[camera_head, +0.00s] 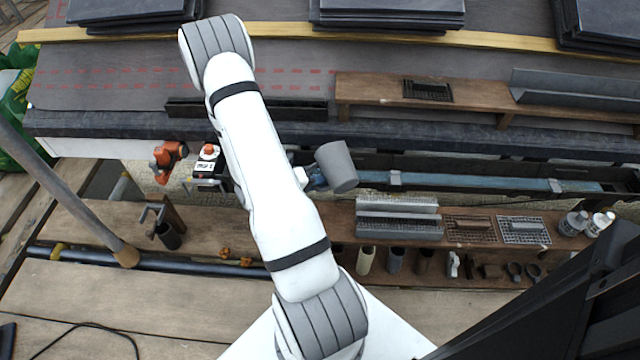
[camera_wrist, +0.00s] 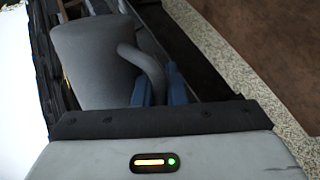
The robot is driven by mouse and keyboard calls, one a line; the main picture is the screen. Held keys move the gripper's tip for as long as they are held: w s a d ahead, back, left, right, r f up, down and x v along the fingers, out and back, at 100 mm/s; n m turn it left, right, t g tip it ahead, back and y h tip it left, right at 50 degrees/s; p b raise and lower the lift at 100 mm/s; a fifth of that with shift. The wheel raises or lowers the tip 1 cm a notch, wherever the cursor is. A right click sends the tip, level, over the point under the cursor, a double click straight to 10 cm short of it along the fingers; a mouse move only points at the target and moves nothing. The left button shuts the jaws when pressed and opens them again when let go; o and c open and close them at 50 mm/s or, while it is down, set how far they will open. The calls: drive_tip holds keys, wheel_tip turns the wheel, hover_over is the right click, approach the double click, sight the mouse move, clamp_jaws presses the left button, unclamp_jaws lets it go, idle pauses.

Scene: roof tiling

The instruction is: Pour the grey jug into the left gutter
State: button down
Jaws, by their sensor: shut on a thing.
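The grey jug (camera_head: 337,166) is at the roof edge, just right of my arm in the head view. It looks tilted there; its mouth and contents cannot be made out. My gripper (camera_head: 313,178) is shut on its handle, partly hidden by my arm. In the wrist view the blue fingertips (camera_wrist: 158,88) close on the curved handle of the jug (camera_wrist: 90,62). A dark channel-like strip (camera_wrist: 185,48) runs beside the jug there. A blue-grey gutter length (camera_head: 470,183) runs right from near the jug. Which part is the left gutter cannot be told.
A plank shelf (camera_head: 380,88) on the roof holds a black grate and a grey metal channel (camera_head: 570,90). Below the eave, a wooden shelf carries a metal channel (camera_head: 398,222), grates and bottles (camera_head: 585,222). An orange tool (camera_head: 168,158) and a small box (camera_head: 208,165) are left of my arm.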

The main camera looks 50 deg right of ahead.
sight(331, 173)
drive_tip(key=shift+f+m+t+h+b, duration=0.25)
drive_tip(key=shift+m+t+b, duration=0.25)
drive_tip(key=shift+m+b, duration=0.35)
drive_tip(key=shift+w+d+b, duration=0.1)
drive_tip(key=shift+w+b, duration=0.05)
drive_tip(key=shift+b, duration=0.15)
drive_tip(key=shift+w+r+m+t+h, duration=0.2)
drive_tip(key=shift+r+m+t+h, duration=0.1)
drive_tip(key=shift+m+t, duration=0.15)
drive_tip(key=shift+s+r+m+t+h+b, duration=0.1)
drive_tip(key=shift+r+m+t+h+b, duration=0.45)
drive_tip(key=shift+m+b, duration=0.8)
drive_tip(key=shift+s+r+m+t+h+b, duration=0.15)
drive_tip(key=shift+r+m+t+h+b, duration=0.15)
drive_tip(key=shift+r+m+h+b, duration=1)
drive_tip(key=shift+s+r+m+t+h+b, duration=0.1)
drive_tip(key=shift+r+m+t+h+b, duration=0.25)
drive_tip(key=shift+m+b, duration=1.05)
